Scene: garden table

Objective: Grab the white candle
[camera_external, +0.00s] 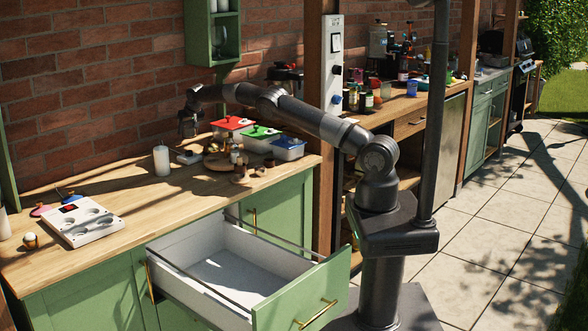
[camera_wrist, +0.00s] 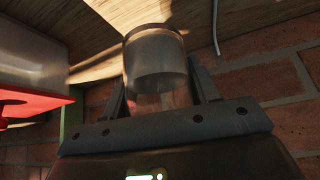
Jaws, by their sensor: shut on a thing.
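The white candle (camera_external: 161,160) stands upright on the wooden counter in the external view. My gripper (camera_external: 188,128) is above the counter, to the right of the candle and higher, apart from it. In the wrist view my gripper (camera_wrist: 160,100) is shut on a grey cylindrical thing (camera_wrist: 155,62), held between the two fingers. The thing has a brownish rim at its far end; I cannot tell exactly what it is. The candle cannot be made out in the wrist view.
Containers with red (camera_external: 231,124), green (camera_external: 259,132) and blue (camera_external: 289,142) lids stand right of my gripper, with small wooden pieces (camera_external: 239,172) in front. A white muffin-tray-like device (camera_external: 84,222) lies left. A drawer (camera_external: 235,270) is open in front. The brick wall is close behind.

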